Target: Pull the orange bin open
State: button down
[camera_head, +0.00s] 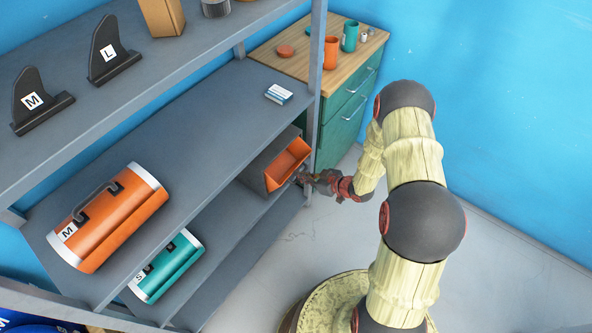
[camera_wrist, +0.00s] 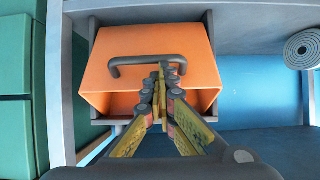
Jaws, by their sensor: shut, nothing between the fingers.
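A grey roll (camera_wrist: 303,48) is right of the bin.

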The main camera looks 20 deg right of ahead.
jog(key=shift+s+d+f, duration=0.3)
jog(key=shift+s+f, duration=0.15)
jog(key=shift+f, duration=0.35)
jog(key=shift+r, duration=0.15)
dwell(0.8)
